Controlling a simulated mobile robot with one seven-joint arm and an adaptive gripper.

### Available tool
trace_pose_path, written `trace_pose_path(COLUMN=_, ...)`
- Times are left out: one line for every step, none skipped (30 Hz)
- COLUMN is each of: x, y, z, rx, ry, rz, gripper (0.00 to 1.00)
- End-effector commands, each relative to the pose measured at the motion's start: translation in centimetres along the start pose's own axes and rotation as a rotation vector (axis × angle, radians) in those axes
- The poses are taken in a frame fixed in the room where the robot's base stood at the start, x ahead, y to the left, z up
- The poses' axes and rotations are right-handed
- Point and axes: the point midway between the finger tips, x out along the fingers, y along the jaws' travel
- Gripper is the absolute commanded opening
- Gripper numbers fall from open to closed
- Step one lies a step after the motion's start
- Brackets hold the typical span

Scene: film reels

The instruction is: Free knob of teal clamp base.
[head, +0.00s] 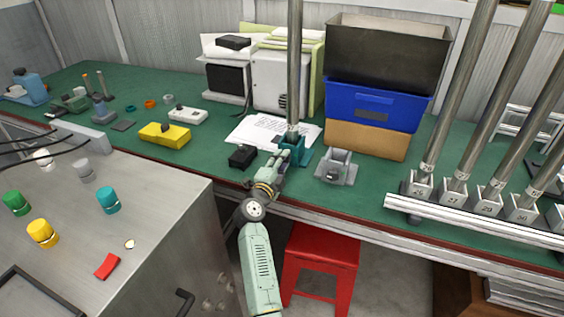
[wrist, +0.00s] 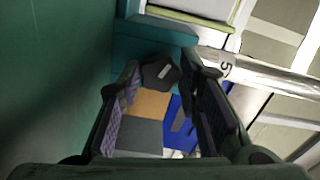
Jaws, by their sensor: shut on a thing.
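The teal clamp base (head: 303,157) stands near the front edge of the green bench, with a tall metal pole (head: 295,65) upright in it. In the wrist view the teal base (wrist: 155,40) lies just beyond my fingertips, and the pole (wrist: 275,75) carries a label that looks like 5. The dark knob (wrist: 158,72) of the base sits between my fingers, with a small pale mark on its face. My gripper (head: 284,157) reaches the base from the front and is shut on the knob. In the head view my gripper hides the knob.
A small black box (head: 242,157) lies left of the base, and a grey clamp base (head: 337,168) without a pole stands right. Stacked bins (head: 372,100) rise behind. Several poles in numbered bases stand on a rail (head: 480,222) at right. A red stool (head: 320,262) stands below.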

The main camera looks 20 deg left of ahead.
Motion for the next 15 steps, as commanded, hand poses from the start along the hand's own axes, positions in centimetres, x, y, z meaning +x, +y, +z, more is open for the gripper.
trace_pose_path(x=0.02, y=-0.12, z=0.03, rx=-0.021, ry=-0.001, rz=-0.002, gripper=0.04)
trace_pose_path(x=0.02, y=-0.11, z=0.03, rx=-0.035, ry=-0.001, rz=-0.002, gripper=0.04)
trace_pose_path(x=0.02, y=-0.11, z=0.02, rx=-0.049, ry=-0.001, rz=-0.002, gripper=0.04)
trace_pose_path(x=0.02, y=-0.11, z=0.02, rx=-0.059, ry=-0.001, rz=-0.002, gripper=0.04)
trace_pose_path(x=0.03, y=-0.1, z=0.01, rx=-0.069, ry=-0.001, rz=-0.002, gripper=0.04)
trace_pose_path(x=0.03, y=-0.1, z=0.01, rx=-0.079, ry=-0.001, rz=-0.002, gripper=0.04)
trace_pose_path(x=0.03, y=-0.1, z=0.0, rx=-0.085, ry=-0.001, rz=-0.002, gripper=0.04)
trace_pose_path(x=0.03, y=-0.1, z=0.0, rx=-0.092, ry=-0.001, rz=-0.002, gripper=0.04)
trace_pose_path(x=0.03, y=-0.1, z=0.0, rx=-0.098, ry=-0.001, rz=-0.002, gripper=0.04)
trace_pose_path(x=0.03, y=-0.1, z=0.0, rx=-0.102, ry=-0.001, rz=-0.002, gripper=0.04)
trace_pose_path(x=0.03, y=-0.09, z=0.0, rx=-0.105, ry=-0.001, rz=-0.002, gripper=0.04)
trace_pose_path(x=0.03, y=-0.1, z=0.0, rx=-0.108, ry=-0.001, rz=-0.002, gripper=0.04)
trace_pose_path(x=0.03, y=-0.1, z=0.0, rx=-0.109, ry=-0.001, rz=-0.002, gripper=0.04)
trace_pose_path(x=0.03, y=-0.1, z=0.0, rx=-0.11, ry=-0.001, rz=-0.002, gripper=0.04)
trace_pose_path(x=0.03, y=-0.1, z=0.0, rx=-0.111, ry=-0.001, rz=-0.002, gripper=0.04)
